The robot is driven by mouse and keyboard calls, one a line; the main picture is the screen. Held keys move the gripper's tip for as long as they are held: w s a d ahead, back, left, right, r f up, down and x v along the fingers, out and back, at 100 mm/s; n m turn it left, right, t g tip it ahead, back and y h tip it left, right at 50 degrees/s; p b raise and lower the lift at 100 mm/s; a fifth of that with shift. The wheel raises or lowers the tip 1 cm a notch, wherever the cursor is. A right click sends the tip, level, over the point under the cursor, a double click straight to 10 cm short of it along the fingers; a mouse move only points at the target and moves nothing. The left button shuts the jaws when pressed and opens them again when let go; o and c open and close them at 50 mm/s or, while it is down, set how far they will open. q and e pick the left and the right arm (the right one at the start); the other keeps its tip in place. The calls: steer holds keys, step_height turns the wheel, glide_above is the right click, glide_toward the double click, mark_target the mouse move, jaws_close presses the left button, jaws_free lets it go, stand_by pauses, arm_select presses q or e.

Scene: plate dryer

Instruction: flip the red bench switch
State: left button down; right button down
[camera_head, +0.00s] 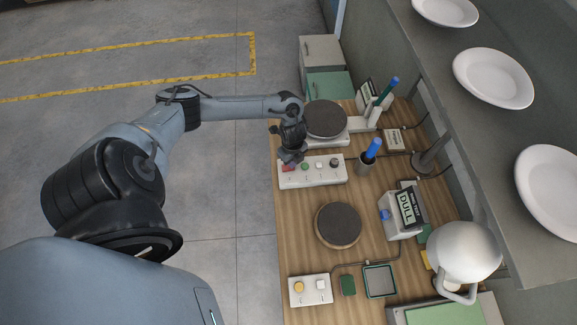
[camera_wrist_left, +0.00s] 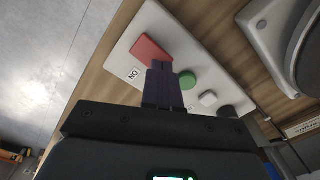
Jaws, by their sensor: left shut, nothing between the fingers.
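The red bench switch (camera_wrist_left: 149,47) is a red rectangular piece at one end of a white control panel (camera_wrist_left: 171,22), with an "ON" label beside it. In the head view the panel (camera_head: 314,177) lies near the left edge of the wooden bench, and the switch (camera_head: 287,168) is partly hidden by my left gripper (camera_head: 291,159). In the left wrist view the left gripper's dark fingers (camera_wrist_left: 161,68) are together and empty. Their tips overlap the near edge of the red switch; I cannot tell whether they touch it. My right gripper is out of view.
The panel also carries a green button (camera_wrist_left: 188,80), a white button (camera_wrist_left: 208,98) and a black knob (camera_wrist_left: 228,112). A round dark turntable (camera_head: 325,119) stands behind the panel, and another round disc (camera_head: 338,224) in front. A blue-topped pen cup (camera_head: 365,163) stands to the right.

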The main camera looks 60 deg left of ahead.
arm_select(q)
steer(key=shift+f+b, duration=0.45)
steer(key=shift+f, duration=0.2)
steer(key=shift+r, duration=0.1)
steer(key=shift+r+p, duration=0.8)
steer(key=shift+p, duration=0.15)
step_height(320, 180, up, 5)
steer(key=p, duration=0.5)
steer(key=shift+r+p, duration=0.2)
steer(key=shift+p, duration=0.1)
steer(key=shift+f, duration=0.1)
